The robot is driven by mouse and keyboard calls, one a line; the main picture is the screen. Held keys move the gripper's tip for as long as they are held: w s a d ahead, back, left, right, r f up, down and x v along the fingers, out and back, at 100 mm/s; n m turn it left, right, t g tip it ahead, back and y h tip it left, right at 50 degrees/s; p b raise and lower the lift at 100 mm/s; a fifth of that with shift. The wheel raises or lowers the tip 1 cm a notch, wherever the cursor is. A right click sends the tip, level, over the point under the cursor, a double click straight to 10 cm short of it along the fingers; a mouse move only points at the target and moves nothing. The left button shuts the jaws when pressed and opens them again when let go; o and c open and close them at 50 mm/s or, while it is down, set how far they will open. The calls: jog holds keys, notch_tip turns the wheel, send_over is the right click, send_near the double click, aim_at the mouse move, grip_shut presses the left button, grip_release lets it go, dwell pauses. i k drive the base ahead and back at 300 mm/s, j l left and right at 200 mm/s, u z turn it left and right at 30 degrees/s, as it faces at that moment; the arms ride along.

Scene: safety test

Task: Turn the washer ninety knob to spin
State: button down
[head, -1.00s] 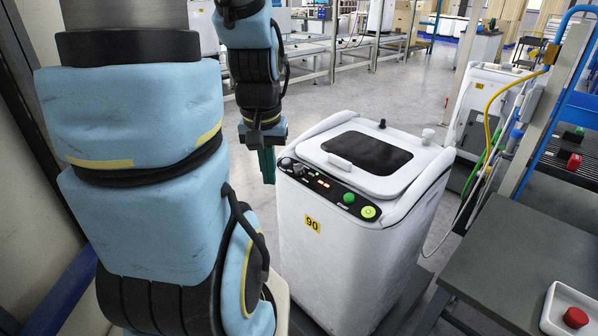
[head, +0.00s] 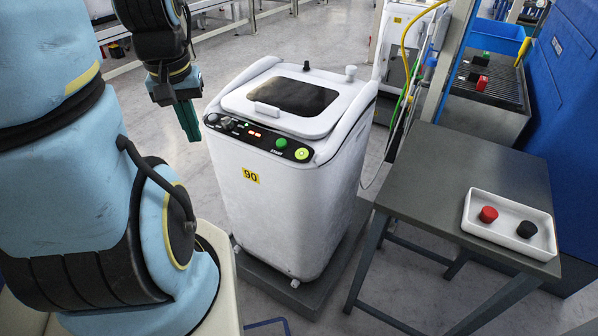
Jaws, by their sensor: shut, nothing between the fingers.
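The white washer (head: 275,222) stands on a dark plinth in the middle of the head view, with a yellow label reading 90. My gripper (head: 189,122), with dark green fingers pointing down, is just left of the panel's knob end, apart from the panel in the picture. It is shut and empty. I cannot read the knob's setting.
A grey table (head: 480,170) stands to the right, with a white tray (head: 470,222) holding a red knob (head: 488,214) and a black knob (head: 527,229). A hose and cables hang between washer and table. Another white machine (head: 405,40) stands behind. Floor is open left of the washer.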

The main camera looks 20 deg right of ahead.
aim_at(227, 123)
jog(key=j+u, duration=0.35)
jog(key=u, duration=0.15)
jog(key=j+u, duration=0.5)
jog(key=l, duration=0.1)
